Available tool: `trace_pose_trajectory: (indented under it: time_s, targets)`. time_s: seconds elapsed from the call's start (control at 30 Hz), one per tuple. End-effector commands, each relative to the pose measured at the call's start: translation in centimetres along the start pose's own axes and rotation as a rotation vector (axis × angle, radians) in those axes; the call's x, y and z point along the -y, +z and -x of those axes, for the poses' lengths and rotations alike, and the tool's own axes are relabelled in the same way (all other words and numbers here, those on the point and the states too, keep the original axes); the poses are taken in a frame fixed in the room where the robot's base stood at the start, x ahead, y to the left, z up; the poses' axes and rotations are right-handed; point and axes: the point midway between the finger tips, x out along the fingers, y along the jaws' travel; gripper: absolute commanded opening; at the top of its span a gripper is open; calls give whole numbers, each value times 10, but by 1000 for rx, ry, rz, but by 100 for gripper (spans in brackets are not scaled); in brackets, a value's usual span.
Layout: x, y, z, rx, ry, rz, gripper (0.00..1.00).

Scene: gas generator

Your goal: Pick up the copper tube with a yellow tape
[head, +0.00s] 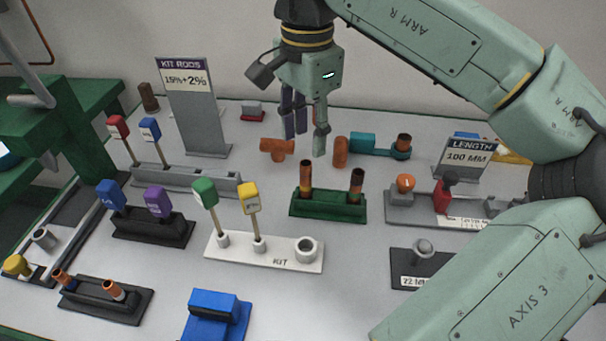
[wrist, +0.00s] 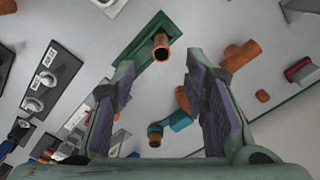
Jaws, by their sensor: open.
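A green holder (head: 328,207) in the middle of the table bears two upright copper tubes, a left one (head: 305,180) and a right one (head: 356,185). Both look dark toward the top, with lighter orange lower down; I cannot clearly make out a yellow tape on either. My gripper (head: 305,145) is open and empty, pointing down above and behind the holder. In the wrist view, one tube (wrist: 161,48) in the green holder (wrist: 132,46) shows just beyond the gap between the open fingers (wrist: 160,78), apart from them.
A black holder (head: 126,306) at the front left bears two short copper tubes. Copper fittings (head: 277,148) and a teal part (head: 364,143) lie behind. Sign stands rise at both sides.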

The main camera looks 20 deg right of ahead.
Motion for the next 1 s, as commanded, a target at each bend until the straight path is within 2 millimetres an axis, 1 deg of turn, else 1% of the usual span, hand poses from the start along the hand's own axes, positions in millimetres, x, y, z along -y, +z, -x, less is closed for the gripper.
trace_pose_trajectory:
  time_s: [0.03,0.1,0.37,0.53,0.63,0.73,0.9,0.93,1.0]
  targets:
    - [-1,0,-8,2,2,0,41]
    - [0,0,-18,1,1,0,41]
    - [0,0,-39,2,2,1,41]
    - [1,0,-65,3,2,1,41]
    - [2,0,-77,3,1,1,41]
    - [2,0,-82,2,-1,1,41]
    - [2,0,-83,1,-1,1,41]
    - [2,0,-83,1,-1,1,40]
    - [2,0,-83,1,-1,1,36]
